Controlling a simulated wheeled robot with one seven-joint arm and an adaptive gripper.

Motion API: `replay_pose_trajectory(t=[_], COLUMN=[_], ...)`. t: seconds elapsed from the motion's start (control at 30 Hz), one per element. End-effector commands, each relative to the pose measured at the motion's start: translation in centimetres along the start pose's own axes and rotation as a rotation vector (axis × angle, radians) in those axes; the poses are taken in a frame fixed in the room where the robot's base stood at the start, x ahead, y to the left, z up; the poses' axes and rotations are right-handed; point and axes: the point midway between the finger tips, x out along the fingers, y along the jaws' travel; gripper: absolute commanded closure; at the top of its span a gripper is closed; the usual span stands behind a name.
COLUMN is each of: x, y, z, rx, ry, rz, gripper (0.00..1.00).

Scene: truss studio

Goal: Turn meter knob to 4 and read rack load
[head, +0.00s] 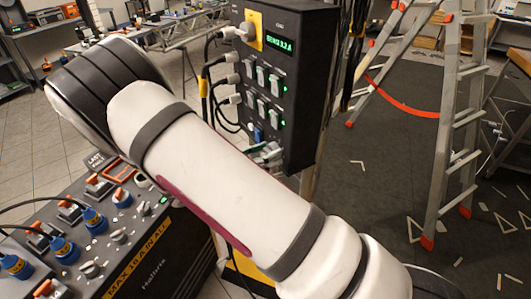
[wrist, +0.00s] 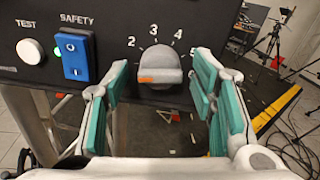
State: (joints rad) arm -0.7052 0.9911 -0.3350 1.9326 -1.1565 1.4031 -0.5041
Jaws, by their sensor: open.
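The meter knob (wrist: 158,66) is grey and rounded, on a dark panel in the wrist view, with an orange mark at its lower left. The numbers 2, 3 and 4 arc above it; a further number at right is partly hidden by a finger. Which number the knob points to is unclear. My gripper (wrist: 158,84) is open, its teal-padded fingers on either side of the knob with gaps showing. In the head view my arm hides the knob. The black rack box (head: 285,70) there has a green display (head: 278,47) that seems to end in "3.2 A".
Left of the knob are a blue SAFETY switch (wrist: 75,54) and a white TEST button (wrist: 30,51). A cabled distribution box (head: 150,255) stands below my arm. Plugs and cables crowd the rack's left side. A ladder (head: 465,130) stands on the right.

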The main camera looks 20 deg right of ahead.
Motion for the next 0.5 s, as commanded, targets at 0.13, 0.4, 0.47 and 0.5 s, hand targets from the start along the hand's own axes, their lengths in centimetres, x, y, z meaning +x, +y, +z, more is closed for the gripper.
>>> replay_pose_trajectory(t=[0.13,0.4,0.47,0.5], x=[-0.02,-0.03,-0.04,-0.04], y=[0.00,0.00,0.00,0.00], z=[0.00,0.00,0.00,0.01], rx=[0.000,0.002,0.006,0.012], ry=[0.000,0.000,0.000,0.000], rz=[0.000,0.000,0.000,0.000], gripper=[0.71,0.97,0.96,0.96])
